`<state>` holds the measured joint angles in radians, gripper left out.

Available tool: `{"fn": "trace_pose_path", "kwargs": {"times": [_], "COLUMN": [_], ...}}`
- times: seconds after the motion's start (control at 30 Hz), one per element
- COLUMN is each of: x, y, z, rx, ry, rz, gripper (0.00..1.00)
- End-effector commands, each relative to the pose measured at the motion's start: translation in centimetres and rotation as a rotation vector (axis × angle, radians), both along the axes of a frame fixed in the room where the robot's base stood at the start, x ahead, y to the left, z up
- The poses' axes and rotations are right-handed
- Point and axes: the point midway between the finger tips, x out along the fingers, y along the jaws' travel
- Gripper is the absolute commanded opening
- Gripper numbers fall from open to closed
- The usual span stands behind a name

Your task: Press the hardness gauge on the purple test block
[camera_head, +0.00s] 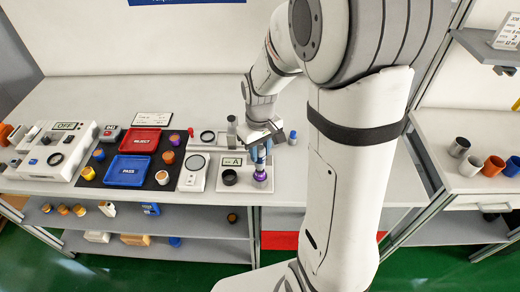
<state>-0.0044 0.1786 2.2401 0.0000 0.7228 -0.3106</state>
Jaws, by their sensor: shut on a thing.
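My gripper (260,143) is at the right end of the bench, pointing down. It is shut on a blue upright tool, seemingly the hardness gauge (260,156). The purple test block (260,177) stands on a light tray directly below the gauge. The gauge's lower end meets or nearly meets the top of the block. I cannot tell whether they touch. My gripper and arm partly hide the gauge's upper part.
A black ring (229,177) and a panel marked A (232,161) are close left of the block. A grey post (231,127) and a small blue-topped piece (292,137) stand behind. Red REJECT (140,133) and blue PASS (127,182) trays lie left.

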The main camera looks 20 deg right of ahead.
Motion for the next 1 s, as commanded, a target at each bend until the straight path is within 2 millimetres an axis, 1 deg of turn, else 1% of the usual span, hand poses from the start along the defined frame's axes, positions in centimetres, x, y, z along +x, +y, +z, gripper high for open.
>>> {"fn": "trace_pose_path", "kwargs": {"times": [0.57, 1.0], "x": [0.0, -0.02], "y": [-0.01, -0.01], "z": [-0.68, -0.7], "rx": [0.0, 0.0], "ry": [0.0, 0.001], "rz": [0.0, 0.0], "gripper": [0.0, 0.0]}}
